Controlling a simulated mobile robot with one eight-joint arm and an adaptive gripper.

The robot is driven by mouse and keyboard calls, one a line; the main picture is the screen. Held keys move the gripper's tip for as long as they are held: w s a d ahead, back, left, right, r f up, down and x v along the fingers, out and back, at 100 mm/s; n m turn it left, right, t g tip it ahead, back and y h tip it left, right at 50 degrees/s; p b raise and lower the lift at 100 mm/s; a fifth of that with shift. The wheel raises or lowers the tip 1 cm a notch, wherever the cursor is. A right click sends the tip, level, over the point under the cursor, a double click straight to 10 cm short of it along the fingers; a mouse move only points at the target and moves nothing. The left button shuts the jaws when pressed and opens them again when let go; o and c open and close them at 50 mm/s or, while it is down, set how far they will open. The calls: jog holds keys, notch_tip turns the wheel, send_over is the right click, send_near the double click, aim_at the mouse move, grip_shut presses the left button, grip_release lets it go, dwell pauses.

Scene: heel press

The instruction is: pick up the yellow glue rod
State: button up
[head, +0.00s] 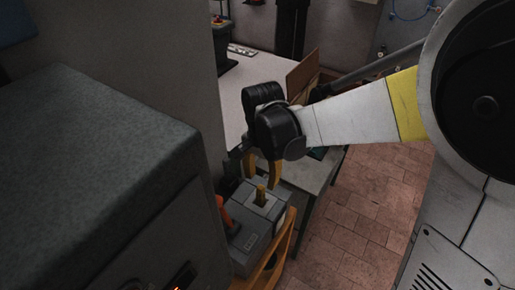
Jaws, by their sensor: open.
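The yellow glue rod (261,195) is short and stands upright in the top of a grey box-shaped machine (262,224), low in the middle of the head view. My gripper (262,181) points down at the rod from above. Its two yellow fingers are apart, one to the left and one to the right of the rod's upper end in the picture. I cannot tell whether the rod's top is between the fingertips or just below them. No contact shows. The lower end of the rod is hidden in the machine.
An orange handle (226,214) rises at the machine's left side. An orange-brown wooden frame (275,258) runs along its right side. A large dark grey cabinet (95,165) fills the left. A grey table (312,174) stands behind; tiled floor (365,215) lies open to the right.

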aim_at(261, 189)
jog(key=f, duration=0.2)
jog(key=s+f+b, duration=0.1)
jog(key=f, duration=0.4)
jog(key=w+f+b, duration=0.1)
jog(key=f, duration=0.1)
jog(key=shift+a+f, duration=0.15)
jog(key=shift+f, duration=0.2)
jog(key=shift+s, duration=0.1)
grip_shut()
